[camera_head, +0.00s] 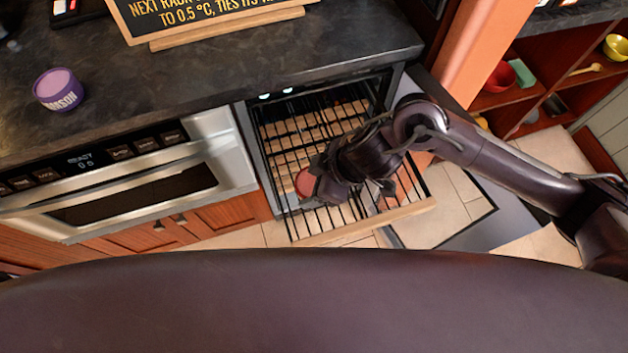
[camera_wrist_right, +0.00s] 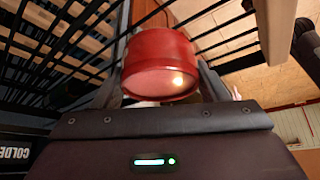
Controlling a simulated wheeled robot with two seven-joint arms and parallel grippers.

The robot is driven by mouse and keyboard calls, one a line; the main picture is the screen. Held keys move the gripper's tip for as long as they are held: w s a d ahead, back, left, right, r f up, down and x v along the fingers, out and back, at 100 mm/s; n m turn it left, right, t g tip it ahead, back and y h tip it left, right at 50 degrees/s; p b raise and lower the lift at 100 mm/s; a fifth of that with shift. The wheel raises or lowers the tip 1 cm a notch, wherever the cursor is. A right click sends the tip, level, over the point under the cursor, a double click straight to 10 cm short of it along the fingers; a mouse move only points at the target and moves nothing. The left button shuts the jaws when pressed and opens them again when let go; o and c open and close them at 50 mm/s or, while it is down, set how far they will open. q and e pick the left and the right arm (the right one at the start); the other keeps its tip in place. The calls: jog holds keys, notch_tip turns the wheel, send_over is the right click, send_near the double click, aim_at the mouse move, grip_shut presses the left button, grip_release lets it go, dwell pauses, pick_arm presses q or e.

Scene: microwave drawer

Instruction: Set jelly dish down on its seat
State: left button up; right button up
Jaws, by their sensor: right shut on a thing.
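The jelly dish shows as a red, round, glossy dish (camera_wrist_right: 160,62) between the two dark fingers of my right gripper in the wrist view. In the head view its reddish top (camera_head: 305,182) shows at the left side of my right gripper (camera_head: 316,178), which is shut on it. The gripper and dish are over the pulled-out wire rack (camera_head: 333,221). I cannot tell whether the dish touches the rack bars. The seat itself cannot be made out. My arm hides part of the rack. My left gripper is not in view.
The rack has a wooden front edge (camera_head: 370,222) and sits in an open cabinet under the dark counter (camera_head: 210,75). A steel oven (camera_head: 130,180) is to its left. A purple jar (camera_head: 60,90) and a lettered sign (camera_head: 205,12) stand on the counter. An orange post (camera_head: 474,45) rises at right.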

jog(key=shift+f, duration=0.15)
jog(key=o, duration=1.1)
jog(key=shift+o, duration=0.2)
jog(key=shift+d+r, duration=0.15)
jog(key=shift+r, duration=0.45)
jog(key=p+v, duration=0.2)
jog(key=v, duration=0.9)
jog(key=shift+s, duration=0.15)
